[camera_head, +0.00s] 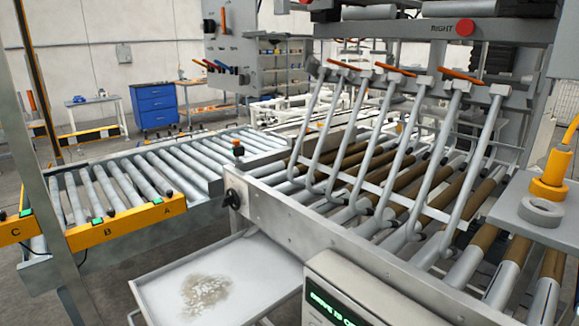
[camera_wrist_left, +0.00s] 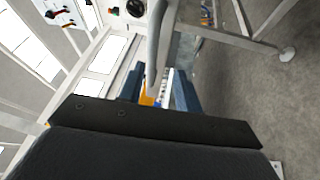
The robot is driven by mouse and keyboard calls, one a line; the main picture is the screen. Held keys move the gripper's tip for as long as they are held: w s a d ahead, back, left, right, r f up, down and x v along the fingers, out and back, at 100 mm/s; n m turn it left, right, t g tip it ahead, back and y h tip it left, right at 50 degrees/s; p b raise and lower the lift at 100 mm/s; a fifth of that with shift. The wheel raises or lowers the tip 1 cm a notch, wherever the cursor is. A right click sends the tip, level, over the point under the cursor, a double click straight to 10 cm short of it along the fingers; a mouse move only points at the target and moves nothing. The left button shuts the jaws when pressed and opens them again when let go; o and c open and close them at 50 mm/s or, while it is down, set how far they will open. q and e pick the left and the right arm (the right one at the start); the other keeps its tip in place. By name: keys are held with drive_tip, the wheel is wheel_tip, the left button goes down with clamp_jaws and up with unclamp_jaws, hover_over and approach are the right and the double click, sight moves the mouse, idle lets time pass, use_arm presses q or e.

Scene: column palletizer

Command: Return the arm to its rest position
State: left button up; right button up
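In the left wrist view, my left gripper (camera_wrist_left: 158,85) shows two dark blue fingers standing apart in front of a dark palm plate. A grey bar runs down the picture into the gap between them. An orange-yellow bit shows low in the gap. I cannot tell how far the bar is from the fingers, but they are not closed on it. Neither arm shows in the head view, so my right gripper is out of view.
In the head view, a roller conveyor (camera_head: 290,210) with bent grey bars above it fills the right. A roller lane (camera_head: 120,195) lies left. A white tray (camera_head: 160,290) holding pale debris and a control box (camera_head: 350,290) stand in front. A blue cabinet (camera_head: 154,105) is behind.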

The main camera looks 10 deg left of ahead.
use_arm(q)
wheel_tip(320, 180, down, 12)
drive_tip(key=s+d+r+m+g+y, duration=0.1)
drive_tip(key=s+d+m+g+y, duration=0.1)
drive_tip(key=m+g, duration=0.7)
drive_tip(key=s+d+f+m+g+y, duration=0.4)
drive_tip(key=s+d+m+g, duration=0.1)
drive_tip(key=s+d+m, duration=0.35)
drive_tip(key=s+d+r+g+h, duration=0.1)
drive_tip(key=s+d+r, duration=0.3)
drive_tip(key=d, duration=0.7)
drive_tip(key=s+d+r+g, duration=0.1)
drive_tip(key=s+d+r, duration=0.3)
drive_tip(key=d, duration=0.7)
drive_tip(key=s+d+r+g+h, duration=0.1)
drive_tip(key=s+d+r, duration=0.3)
drive_tip(key=d, duration=0.7)
wheel_tip(320, 180, up, 2)
drive_tip(key=shift+s+r+n+h, duration=0.15)
drive_tip(key=shift+n+h, duration=0.15)
drive_tip(key=shift+n, duration=0.15)
